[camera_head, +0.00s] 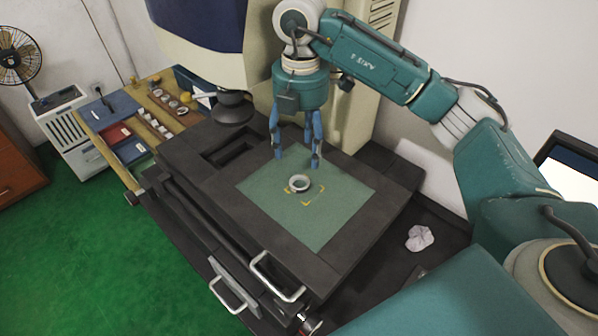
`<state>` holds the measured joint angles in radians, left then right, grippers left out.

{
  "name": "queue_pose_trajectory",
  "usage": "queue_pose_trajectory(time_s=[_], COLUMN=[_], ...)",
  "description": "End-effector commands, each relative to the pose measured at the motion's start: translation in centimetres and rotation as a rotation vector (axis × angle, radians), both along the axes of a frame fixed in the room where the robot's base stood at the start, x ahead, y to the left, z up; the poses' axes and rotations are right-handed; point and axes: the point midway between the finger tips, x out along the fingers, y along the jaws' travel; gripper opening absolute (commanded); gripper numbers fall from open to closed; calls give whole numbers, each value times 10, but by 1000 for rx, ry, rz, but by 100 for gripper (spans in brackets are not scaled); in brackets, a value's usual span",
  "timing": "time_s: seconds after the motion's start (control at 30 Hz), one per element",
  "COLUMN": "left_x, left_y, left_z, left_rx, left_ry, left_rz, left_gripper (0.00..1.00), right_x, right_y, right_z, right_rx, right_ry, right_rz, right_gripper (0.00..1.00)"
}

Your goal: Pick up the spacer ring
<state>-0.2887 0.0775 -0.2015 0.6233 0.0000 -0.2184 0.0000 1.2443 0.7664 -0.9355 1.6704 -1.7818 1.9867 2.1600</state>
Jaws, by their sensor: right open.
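A pale grey-white ring (299,184), which looks like the spacer ring, lies flat on the green mat (338,205). It sits at the far left part of yellow corner marks on the mat. My right gripper (297,159) points down just above and behind the ring in the picture. Its blue fingers are spread apart with nothing between them. The gap between fingertips and ring is small, but its exact height is hard to tell. My left gripper is not in view.
A dark machine table (268,222) surrounds the mat, with a rectangular recess (229,150) at its left. A wooden bench (165,110) at left holds several small rings and trays. A crumpled white cloth (419,238) lies at right.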

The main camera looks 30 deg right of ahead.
Motion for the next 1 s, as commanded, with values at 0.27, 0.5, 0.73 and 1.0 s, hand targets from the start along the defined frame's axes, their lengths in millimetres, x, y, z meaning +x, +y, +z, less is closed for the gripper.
queue_pose_trajectory(time_s=[0.27, 0.5, 0.73, 1.0], left_x=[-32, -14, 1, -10], left_y=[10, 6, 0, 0], left_z=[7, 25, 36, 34], left_rx=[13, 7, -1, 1], left_ry=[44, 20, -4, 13], left_rz=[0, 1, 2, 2], left_gripper=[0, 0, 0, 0], right_x=[-1, -4, -3, -3], right_y=[0, 3, 4, 4], right_z=[-38, -60, -91, -95], right_rx=[0, -1, 1, -1], right_ry=[2, 5, 2, 0], right_rz=[-1, -1, -1, 0], right_gripper=[60, 60, 60, 60])
